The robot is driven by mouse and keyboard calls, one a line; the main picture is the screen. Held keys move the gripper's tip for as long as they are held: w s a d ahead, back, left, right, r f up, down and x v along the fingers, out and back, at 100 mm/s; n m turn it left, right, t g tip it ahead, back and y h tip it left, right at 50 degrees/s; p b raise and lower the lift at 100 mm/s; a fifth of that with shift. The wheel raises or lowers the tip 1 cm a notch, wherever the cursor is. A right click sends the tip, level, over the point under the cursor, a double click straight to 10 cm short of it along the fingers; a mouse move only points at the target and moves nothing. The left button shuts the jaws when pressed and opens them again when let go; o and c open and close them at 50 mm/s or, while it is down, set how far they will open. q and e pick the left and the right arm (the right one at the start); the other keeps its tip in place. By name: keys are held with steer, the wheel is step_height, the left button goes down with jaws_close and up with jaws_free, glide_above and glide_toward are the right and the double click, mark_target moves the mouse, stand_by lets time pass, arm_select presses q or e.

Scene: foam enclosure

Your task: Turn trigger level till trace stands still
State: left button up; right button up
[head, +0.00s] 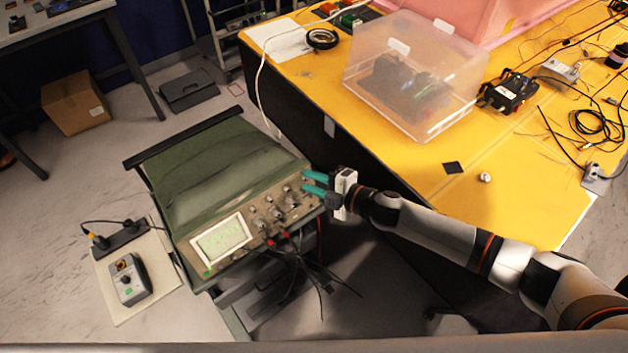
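A green oscilloscope (222,170) with a tan front panel stands on a cart left of the yellow table. Its small pale screen (221,240) is at the panel's left; the trace on it is too faint to read. Several knobs (273,210) sit right of the screen. My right gripper (304,184) has teal fingers that reach to the right end of the panel, over the knobs there. The fingers are apart, with a gap between the tips. Which knob is the trigger level, and whether a finger touches it, I cannot tell. My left gripper is not in view.
Black and red leads (296,260) hang from the panel's front. The yellow table (400,160) with a clear plastic box (365,60) lies to the right. A grey control box (130,280) sits on a board at the left. A white cable (258,85) hangs behind the oscilloscope.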

steer(key=shift+o, duration=0.2)
steer(key=b+v, duration=0.2)
steer(key=v, duration=1)
steer(key=shift+b, duration=0.3)
